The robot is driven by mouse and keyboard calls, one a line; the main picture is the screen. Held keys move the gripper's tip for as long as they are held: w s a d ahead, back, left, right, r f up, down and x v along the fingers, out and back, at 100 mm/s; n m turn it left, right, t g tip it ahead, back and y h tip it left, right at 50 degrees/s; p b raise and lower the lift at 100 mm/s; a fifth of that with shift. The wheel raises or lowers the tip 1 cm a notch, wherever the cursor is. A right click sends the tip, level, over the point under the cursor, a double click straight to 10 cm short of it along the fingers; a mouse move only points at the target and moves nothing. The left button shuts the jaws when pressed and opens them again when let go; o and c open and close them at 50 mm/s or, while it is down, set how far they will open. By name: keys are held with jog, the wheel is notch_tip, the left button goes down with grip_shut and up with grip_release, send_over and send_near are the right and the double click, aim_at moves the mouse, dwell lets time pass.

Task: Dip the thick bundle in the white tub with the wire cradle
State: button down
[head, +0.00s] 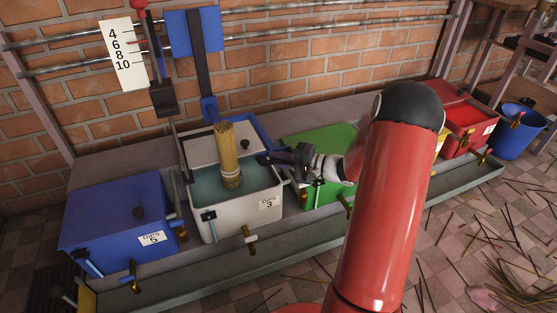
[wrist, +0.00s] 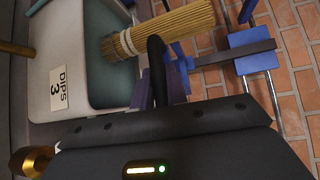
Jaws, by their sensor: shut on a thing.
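The white tub (head: 232,218), labelled DIPS 3, holds teal liquid (head: 207,186); the tub also shows in the wrist view (wrist: 75,28). The thick tan bundle (head: 226,144) stands upright over the liquid, with a pale band near its lower end. It also shows in the wrist view (wrist: 175,28). I cannot tell how far its lower end is in the liquid. My gripper (head: 268,158) is at the tub's right side, beside the bundle. In the wrist view my gripper (wrist: 162,88) is shut on a black curved handle (wrist: 156,62). A wire cradle is not clearly visible.
A blue tub (head: 105,225) labelled DIPS 5 stands left, a green tub (head: 308,143) right, and a red tub (head: 465,122) farther right. A blue lever (head: 209,108) rises behind the white tub. Brass taps and a grey trough (head: 240,268) run along the front.

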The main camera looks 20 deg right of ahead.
jog(key=shift+s+f, duration=0.15)
jog(key=shift+f, duration=0.2)
jog(key=c, duration=1.7)
grip_release()
jog(key=o, duration=0.3)
jog(key=shift+r, duration=0.1)
jog(key=v, duration=0.7)
jog(key=shift+s+d+p, duration=0.25)
jog(key=shift+d+p, duration=0.05)
jog(key=shift+p, duration=0.05)
